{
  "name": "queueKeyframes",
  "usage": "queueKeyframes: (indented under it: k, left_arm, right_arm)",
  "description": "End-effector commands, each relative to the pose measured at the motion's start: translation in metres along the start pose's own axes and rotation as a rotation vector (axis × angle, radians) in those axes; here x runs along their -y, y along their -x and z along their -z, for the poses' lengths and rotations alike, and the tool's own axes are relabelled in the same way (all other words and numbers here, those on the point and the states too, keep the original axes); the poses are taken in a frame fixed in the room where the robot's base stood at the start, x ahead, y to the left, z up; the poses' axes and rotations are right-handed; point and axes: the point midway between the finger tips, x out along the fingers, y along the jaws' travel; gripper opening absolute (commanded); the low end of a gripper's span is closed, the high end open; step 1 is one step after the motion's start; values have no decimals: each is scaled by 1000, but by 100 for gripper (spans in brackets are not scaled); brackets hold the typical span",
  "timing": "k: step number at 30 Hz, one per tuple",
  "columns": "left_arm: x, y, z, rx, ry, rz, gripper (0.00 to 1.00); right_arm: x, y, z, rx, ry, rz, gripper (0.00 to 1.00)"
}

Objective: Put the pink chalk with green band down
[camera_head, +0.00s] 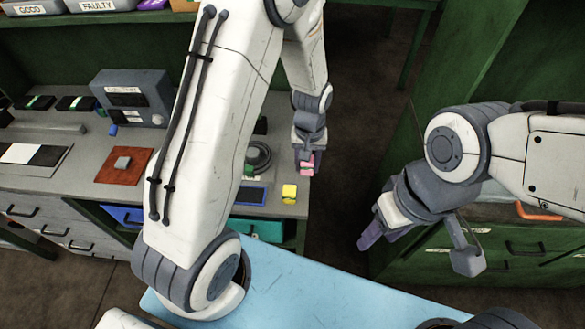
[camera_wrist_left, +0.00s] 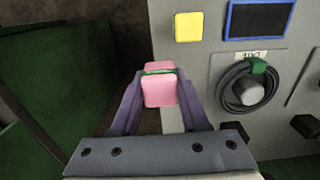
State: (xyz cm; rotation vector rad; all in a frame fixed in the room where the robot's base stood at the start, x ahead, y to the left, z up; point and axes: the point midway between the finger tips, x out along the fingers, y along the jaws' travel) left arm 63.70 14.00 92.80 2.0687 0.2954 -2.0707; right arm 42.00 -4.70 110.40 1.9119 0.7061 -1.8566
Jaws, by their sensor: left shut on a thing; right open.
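The pink chalk with green band (camera_wrist_left: 159,92) is between the fingers of my left gripper (camera_wrist_left: 160,98), which is shut on it. In the head view the left gripper (camera_head: 307,163) and the pink chalk (camera_head: 307,166) are beside the bench's right end. My right gripper (camera_head: 418,247) is open and empty at the right, its two fingers spread wide, in front of a green cabinet.
A yellow block (camera_head: 289,193) sits near the bench's right edge; a blue-framed dark panel (camera_wrist_left: 259,17) and a coiled black cable (camera_wrist_left: 246,90) are beside it. A light blue surface (camera_head: 300,290) is at the front. A grey box (camera_head: 133,98) and red mat (camera_head: 123,166) stand left.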

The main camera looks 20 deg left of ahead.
Motion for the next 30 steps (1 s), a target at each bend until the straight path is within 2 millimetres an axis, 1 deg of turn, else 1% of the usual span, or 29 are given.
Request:
queueKeyframes:
  k: [1,3,6,9,13,18,21,30]
  left_arm:
    - [12,-6,7,4,7,1,0]
    - [22,-14,16,3,5,1,0]
    - [35,-24,25,2,3,0,0]
    - [41,-30,31,0,0,0,0]
    - [44,-38,32,2,-3,0,0]
    - [43,-62,31,3,-3,1,0]
    - [43,-70,32,0,-3,0,0]
    - [42,-73,32,-1,-3,-1,0]
  right_arm:
    - [0,6,0,0,0,0,50]
    - [1,9,0,0,0,0,50]
    - [1,12,1,0,0,0,50]
    - [1,13,1,0,0,0,50]
    - [1,16,1,0,0,0,50]
    - [2,22,1,0,-1,0,50]
    - [2,24,1,0,-1,0,50]
    - [2,22,1,0,-1,0,50]
